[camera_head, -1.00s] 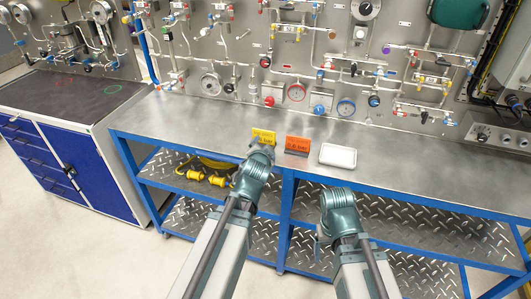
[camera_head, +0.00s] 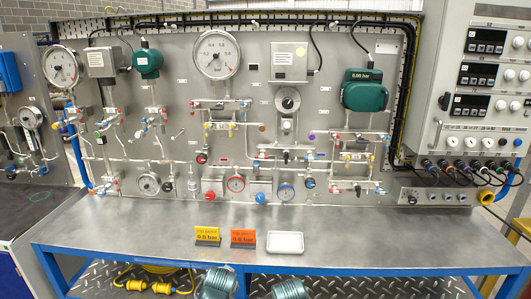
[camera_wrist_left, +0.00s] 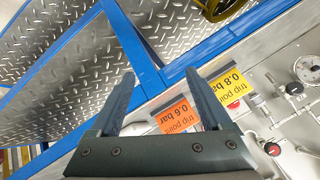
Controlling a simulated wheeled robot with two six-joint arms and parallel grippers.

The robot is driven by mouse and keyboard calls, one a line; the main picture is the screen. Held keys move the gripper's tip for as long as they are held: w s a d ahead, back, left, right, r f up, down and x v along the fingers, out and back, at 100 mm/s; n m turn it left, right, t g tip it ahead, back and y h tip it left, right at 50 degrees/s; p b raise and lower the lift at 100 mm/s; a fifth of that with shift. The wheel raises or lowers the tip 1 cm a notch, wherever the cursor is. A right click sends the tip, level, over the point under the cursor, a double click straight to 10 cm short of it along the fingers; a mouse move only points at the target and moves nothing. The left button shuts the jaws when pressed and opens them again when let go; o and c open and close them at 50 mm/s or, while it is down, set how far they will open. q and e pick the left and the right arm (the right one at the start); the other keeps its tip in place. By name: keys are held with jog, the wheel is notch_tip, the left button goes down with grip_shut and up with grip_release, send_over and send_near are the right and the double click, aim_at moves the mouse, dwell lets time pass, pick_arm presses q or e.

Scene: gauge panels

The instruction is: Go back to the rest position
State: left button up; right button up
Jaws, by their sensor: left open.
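My left gripper (camera_wrist_left: 160,74) is open and empty in the left wrist view, its two fingers spread. The orange 0.6 bar sign (camera_wrist_left: 174,116) shows between and beyond the fingers, partly covered by the right one. The yellow 0.8 bar sign (camera_wrist_left: 229,86) shows right of that finger. In the head view only teal parts of my two arms show at the bottom edge; neither gripper's fingers are seen there. The yellow sign (camera_head: 207,235) and orange sign (camera_head: 243,238) stand side by side on the metal bench (camera_head: 120,236).
A white tray (camera_head: 286,242) lies right of the signs. The gauge panel (camera_head: 265,120) with pipes, valves and dials rises behind the bench. A control cabinet (camera_head: 487,80) stands at the right. A yellow object (camera_head: 150,284) lies on the lower shelf. The bench's right part is clear.

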pick_arm(q)
jog(key=s+d+f+g, duration=0.3)
jog(key=s+d+g, duration=0.1)
jog(key=s, duration=0.5)
jog(key=s+d+f+n+g, duration=0.1)
jog(key=s+d+f+g, duration=0.2)
jog(key=s, duration=0.6)
jog(key=shift+s+d+n+g, duration=0.15)
jog(key=shift+d+n+g, duration=0.15)
jog(key=shift+d+g, duration=0.5)
